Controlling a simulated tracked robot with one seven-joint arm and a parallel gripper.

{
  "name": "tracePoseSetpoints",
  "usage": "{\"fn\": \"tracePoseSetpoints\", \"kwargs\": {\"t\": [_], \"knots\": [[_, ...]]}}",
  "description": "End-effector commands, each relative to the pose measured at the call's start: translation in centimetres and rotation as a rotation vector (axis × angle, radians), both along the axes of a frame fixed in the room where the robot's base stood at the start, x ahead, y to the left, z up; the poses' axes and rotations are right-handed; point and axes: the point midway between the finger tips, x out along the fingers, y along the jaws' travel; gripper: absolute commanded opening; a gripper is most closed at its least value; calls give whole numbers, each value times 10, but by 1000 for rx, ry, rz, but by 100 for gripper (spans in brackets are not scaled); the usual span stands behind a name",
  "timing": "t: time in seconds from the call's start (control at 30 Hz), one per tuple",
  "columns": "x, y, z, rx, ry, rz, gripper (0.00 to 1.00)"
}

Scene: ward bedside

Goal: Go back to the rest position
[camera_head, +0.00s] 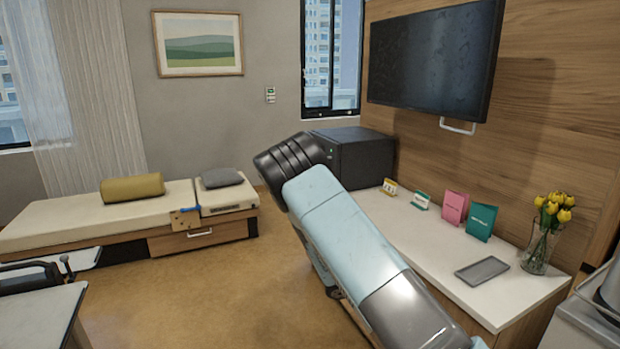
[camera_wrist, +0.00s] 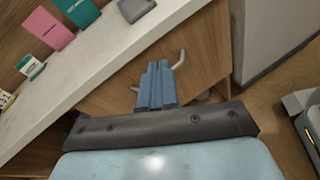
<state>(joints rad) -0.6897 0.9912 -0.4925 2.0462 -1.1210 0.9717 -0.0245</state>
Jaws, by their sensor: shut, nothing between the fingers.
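My gripper (camera_wrist: 156,84) shows in the wrist view as blue fingers closed together, with nothing between them. It is in front of the wooden side of the counter, beside its white top (camera_wrist: 95,75), and appears apart from it. In the head view my light blue and dark grey arm reaches up across the middle, in front of the counter (camera_head: 520,302). The gripper's fingers are not visible in the head view.
On the counter stand a dark box (camera_head: 352,158), small signs, a pink card (camera_head: 454,208), a teal card (camera_head: 481,222), a grey tray (camera_head: 482,270) and a vase of yellow tulips (camera_head: 538,250). A low bed (camera_head: 90,218) lies left. Floor (camera_head: 190,295) between is clear.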

Motion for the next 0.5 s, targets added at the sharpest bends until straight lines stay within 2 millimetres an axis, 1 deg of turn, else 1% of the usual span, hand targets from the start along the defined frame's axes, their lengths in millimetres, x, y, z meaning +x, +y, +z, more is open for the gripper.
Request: {"fn": "tracePoseSetpoints", "kwargs": {"t": [0.03, 0.5], "knots": [[-4, -2, 11, 37, -25, -34, 0], [-46, -6, 95, 349, -227, -316, 0]]}}
